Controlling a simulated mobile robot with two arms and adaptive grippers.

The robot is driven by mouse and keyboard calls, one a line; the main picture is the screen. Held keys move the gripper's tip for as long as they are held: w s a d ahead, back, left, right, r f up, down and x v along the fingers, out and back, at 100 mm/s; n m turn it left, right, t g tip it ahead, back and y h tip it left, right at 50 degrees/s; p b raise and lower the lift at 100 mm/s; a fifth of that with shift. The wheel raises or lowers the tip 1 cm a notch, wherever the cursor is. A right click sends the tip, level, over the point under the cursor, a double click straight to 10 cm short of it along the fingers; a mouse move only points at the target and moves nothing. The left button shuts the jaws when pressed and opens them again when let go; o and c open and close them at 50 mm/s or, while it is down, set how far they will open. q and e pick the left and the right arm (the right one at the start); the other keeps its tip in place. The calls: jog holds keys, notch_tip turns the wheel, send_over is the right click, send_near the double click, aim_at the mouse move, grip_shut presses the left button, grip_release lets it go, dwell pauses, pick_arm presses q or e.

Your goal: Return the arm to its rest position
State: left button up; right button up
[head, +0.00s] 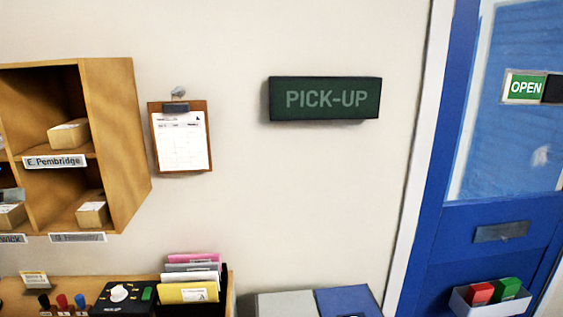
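Neither of my arms nor grippers shows in the head view, so their pose and whether they are open or shut cannot be seen. The view faces a pale wall with a dark green PICK-UP sign (325,99) and a clipboard (181,138) hung on it.
A wooden pigeonhole shelf (122,140) with small cartons is at left. Below it, a counter holds a black control box (122,297) and a file holder with folders (190,292). A blue door (470,260) with an OPEN sign (525,87) and a white bin (490,303) is at right.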

pick_arm(q)
jog(key=d+f+m+g, duration=0.1)
jog(key=d+f+g, duration=0.2)
jog(key=f, duration=1.4)
jog(key=d+f+m+g, duration=0.1)
jog(key=d+f+g, duration=0.25)
jog(key=f, duration=1.35)
jog(key=s+d+f+m+g+h, duration=0.15)
jog(key=s+d+f+g, duration=0.25)
jog(key=s+d+f, duration=1.3)
notch_tip(320, 180, down, 31)
jog(key=s+a+b, duration=0.1)
jog(key=s+b, duration=0.1)
jog(key=b, duration=0.4)
jog(key=s+a+f+g+b, duration=0.1)
jog(key=s+f+b, duration=0.1)
jog(key=s+f, duration=0.6)
jog(key=s+a+f+g+b, duration=0.1)
jog(key=s+a+f+b, duration=0.1)
jog(key=s+f, duration=0.6)
notch_tip(320, 180, down, 4)
jog(key=shift+f, duration=0.2)
pick_arm(e)
notch_tip(320, 180, down, 10)
jog(key=shift+w+a, duration=0.2)
